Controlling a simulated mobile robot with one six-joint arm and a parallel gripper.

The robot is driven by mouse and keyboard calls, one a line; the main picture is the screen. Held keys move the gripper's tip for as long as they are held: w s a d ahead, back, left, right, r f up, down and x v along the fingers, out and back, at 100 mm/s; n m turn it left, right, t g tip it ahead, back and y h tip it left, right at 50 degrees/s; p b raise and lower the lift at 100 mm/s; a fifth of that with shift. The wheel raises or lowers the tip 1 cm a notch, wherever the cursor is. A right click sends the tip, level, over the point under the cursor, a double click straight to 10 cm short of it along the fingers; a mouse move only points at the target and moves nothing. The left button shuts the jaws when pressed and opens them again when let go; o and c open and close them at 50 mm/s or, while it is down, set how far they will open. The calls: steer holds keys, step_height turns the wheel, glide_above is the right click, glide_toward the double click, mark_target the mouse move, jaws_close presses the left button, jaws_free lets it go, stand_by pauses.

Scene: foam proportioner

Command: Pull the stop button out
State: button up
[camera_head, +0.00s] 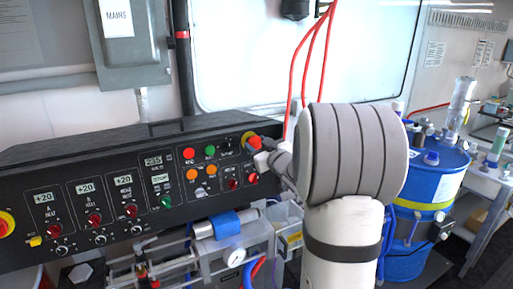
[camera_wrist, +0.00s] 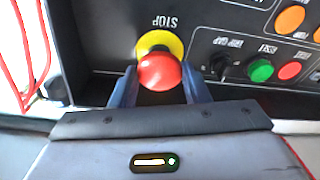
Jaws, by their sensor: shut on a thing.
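The stop button (camera_wrist: 160,72) is a red mushroom head on a yellow ring (camera_wrist: 158,42), under the upside-down word STOP in the wrist view. My gripper (camera_wrist: 160,88) has one finger on each side of the red head and is shut on it. In the head view, the stop button (camera_head: 254,141) is at the right end of the black control panel (camera_head: 130,150). My gripper (camera_head: 265,158) reaches it there from the right, with my arm hiding part of the panel's right end.
Other panel controls sit close by, including a green button (camera_wrist: 261,70), a red button (camera_wrist: 289,70) and a black selector (camera_wrist: 221,66). Red cables (camera_head: 305,60) hang behind my arm. A blue drum (camera_head: 425,200) stands at the right. Another red knob (camera_head: 4,226) is at the panel's far left.

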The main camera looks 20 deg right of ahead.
steer(key=o, duration=1.4)
steer(key=shift+s, duration=0.1)
steer(key=shift+s, duration=0.1)
steer(key=s, duration=0.2)
steer(key=s+b, duration=0.1)
steer(key=s, duration=0.4)
steer(key=shift+s+d+b, duration=0.3)
steer(key=shift+b, duration=0.1)
